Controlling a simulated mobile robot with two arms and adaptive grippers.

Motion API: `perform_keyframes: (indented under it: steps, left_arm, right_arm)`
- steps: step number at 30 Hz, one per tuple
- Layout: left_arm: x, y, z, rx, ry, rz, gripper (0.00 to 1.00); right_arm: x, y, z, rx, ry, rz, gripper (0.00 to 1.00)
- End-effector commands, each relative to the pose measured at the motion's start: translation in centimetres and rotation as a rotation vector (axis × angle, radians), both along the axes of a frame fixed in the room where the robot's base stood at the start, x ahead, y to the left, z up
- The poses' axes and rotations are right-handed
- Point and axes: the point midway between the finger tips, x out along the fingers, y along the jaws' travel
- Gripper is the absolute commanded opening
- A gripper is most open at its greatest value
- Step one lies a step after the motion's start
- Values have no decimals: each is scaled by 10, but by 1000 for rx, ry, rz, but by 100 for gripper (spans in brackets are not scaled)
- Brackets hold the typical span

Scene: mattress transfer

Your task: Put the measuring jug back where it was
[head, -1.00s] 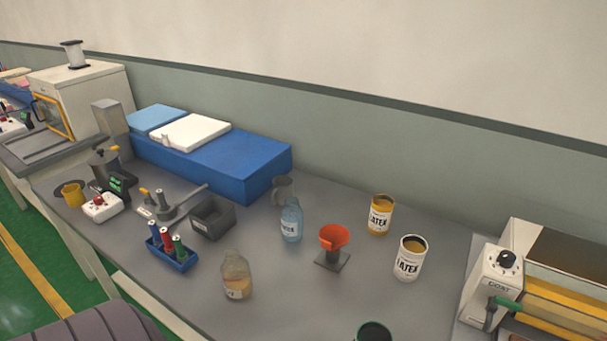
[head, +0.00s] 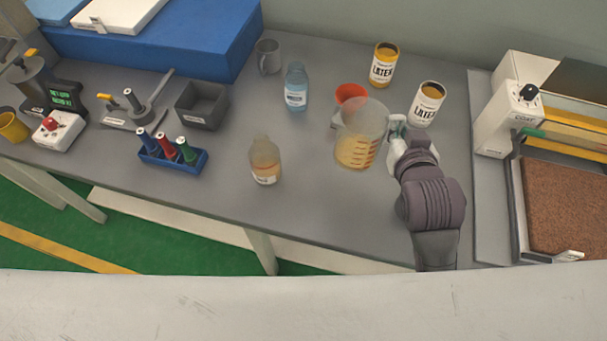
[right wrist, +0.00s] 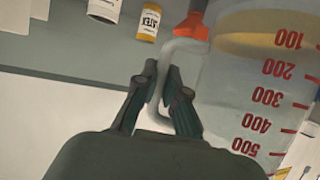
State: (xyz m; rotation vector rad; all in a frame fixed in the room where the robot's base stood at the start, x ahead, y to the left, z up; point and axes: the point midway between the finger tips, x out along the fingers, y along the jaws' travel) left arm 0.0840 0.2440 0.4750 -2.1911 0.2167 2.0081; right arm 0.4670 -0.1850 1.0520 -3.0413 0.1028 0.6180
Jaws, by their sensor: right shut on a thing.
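The clear measuring jug (head: 358,138), with red marks and yellowish liquid low in it, is in front of the orange-red funnel (head: 350,93) and hides part of it. My right gripper (head: 396,128) is at the jug's right side. In the right wrist view the gripper (right wrist: 166,90) is shut on the jug's handle, and the jug body (right wrist: 250,85) stands just right of the fingers. I cannot tell the exact gap between jug and table. My left gripper is not in view.
Two latex cans (head: 384,65) stand behind the jug. The coating machine (head: 512,118) is on the right. The grey table (head: 330,215) is bare in front of the jug.

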Motion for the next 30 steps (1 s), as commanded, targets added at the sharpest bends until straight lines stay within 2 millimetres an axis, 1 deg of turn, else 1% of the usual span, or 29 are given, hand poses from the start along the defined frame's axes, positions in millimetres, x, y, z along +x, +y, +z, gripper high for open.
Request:
perform_keyframes:
  steps: [1,8,12,15,20,27,30]
  left_arm:
    - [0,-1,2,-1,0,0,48]
    - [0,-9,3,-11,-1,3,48]
    - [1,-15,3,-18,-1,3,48]
    - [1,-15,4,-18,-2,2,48]
    - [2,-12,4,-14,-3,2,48]
    - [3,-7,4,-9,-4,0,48]
    - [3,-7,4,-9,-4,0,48]
  right_arm:
    - [0,1,-7,2,4,-11,0]
    - [1,7,-36,-5,4,-41,0]
    - [0,7,-63,-8,5,-42,0]
    - [1,7,-79,-7,2,-42,0]
    - [1,7,-93,-6,1,-42,0]
    - [1,7,-123,-5,1,-42,0]
    - [1,7,-128,-4,-2,-42,0]
